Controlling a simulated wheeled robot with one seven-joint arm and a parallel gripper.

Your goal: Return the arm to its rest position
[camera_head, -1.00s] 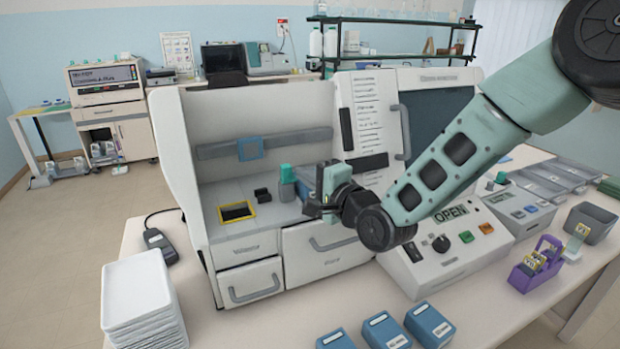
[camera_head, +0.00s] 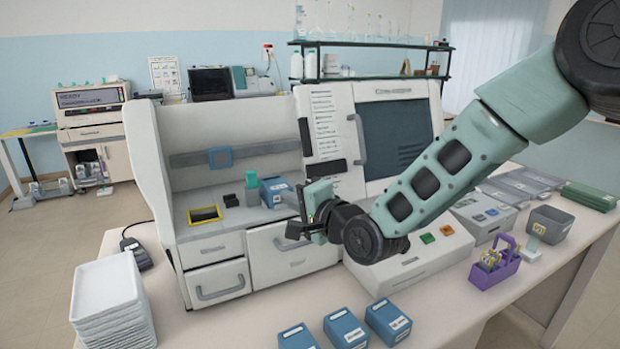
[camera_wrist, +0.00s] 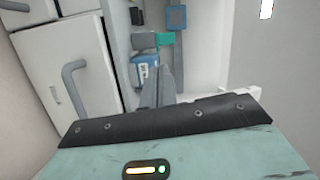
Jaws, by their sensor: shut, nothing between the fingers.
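My gripper (camera_head: 306,214) is shut and empty in the head view, in front of the open bay of the white staining machine (camera_head: 212,250). My arm reaches in from the upper right. In the wrist view the shut fingers (camera_wrist: 158,88) point toward the bay. A blue cartridge with a white label (camera_head: 278,192) stands in the bay just left of my gripper, apart from it as far as I can see. It also shows in the wrist view (camera_wrist: 145,71), beyond the fingertips. A green-capped bottle (camera_head: 251,185) stands beside the cartridge.
Several blue boxes (camera_head: 345,329) line the front edge. A stack of white trays (camera_head: 108,291) stands front left. A purple rack (camera_head: 493,272) with slides and a grey bin (camera_head: 549,224) stand at the right. My arm passes over the control panel (camera_head: 430,250).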

